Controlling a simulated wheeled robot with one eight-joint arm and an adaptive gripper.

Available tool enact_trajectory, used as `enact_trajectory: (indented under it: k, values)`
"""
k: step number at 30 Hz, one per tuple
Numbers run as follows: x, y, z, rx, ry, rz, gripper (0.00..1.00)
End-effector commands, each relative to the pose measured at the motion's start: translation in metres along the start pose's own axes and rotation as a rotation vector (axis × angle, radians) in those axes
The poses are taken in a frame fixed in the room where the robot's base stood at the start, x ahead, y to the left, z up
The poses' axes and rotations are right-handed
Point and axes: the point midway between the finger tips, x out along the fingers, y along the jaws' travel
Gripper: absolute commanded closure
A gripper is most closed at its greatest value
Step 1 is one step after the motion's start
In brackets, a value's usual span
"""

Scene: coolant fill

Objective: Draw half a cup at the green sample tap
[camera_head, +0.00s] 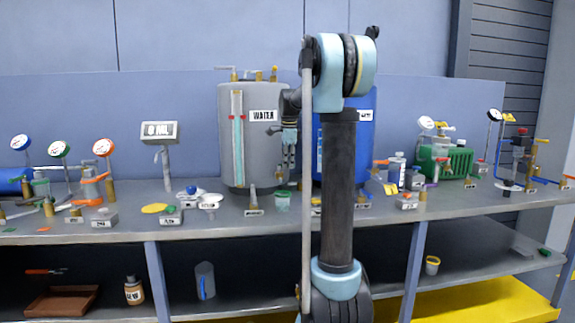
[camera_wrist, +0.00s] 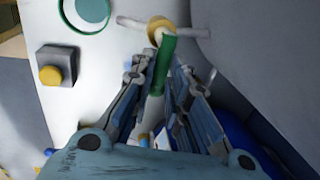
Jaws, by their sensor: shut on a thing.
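In the head view my gripper (camera_head: 288,150) points down in front of the grey tank labelled WATER (camera_head: 236,150). In the wrist view my gripper (camera_wrist: 162,66) is shut on a green lever (camera_wrist: 164,58), with a finger on each side. The lever's top lies by a brass round piece (camera_wrist: 158,27) on a pale crosswise pipe. A green-rimmed round thing (camera_wrist: 90,10), possibly a cup seen from above, is apart at the upper left. A small green cup (camera_head: 282,201) stands on the bench below my gripper. Its contents cannot be made out.
A display reading 0 ML (camera_head: 160,131) stands left of the tank. A blue tank (camera_head: 363,130) is partly hidden behind my arm. Gauges, small valves and labelled blocks crowd the bench (camera_head: 225,225). A yellow-buttoned box (camera_wrist: 50,75) shows in the wrist view.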

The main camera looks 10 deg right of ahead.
Motion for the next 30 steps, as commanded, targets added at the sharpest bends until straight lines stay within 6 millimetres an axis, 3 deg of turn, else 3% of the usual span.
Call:
enact_trajectory:
  k: [10,11,13,24,30]
  values:
    - [-0.001,-0.003,0.0,-0.015,-0.003,-0.005,1.0]
    - [-0.001,-0.003,0.0,-0.015,-0.003,-0.005,0.8]
    - [-0.001,-0.003,0.0,-0.014,-0.003,-0.005,0.65]
    - [-0.002,-0.001,0.0,-0.013,-0.003,-0.002,0.65]
    - [-0.022,-0.001,0.0,-0.013,-0.003,-0.002,0.65]
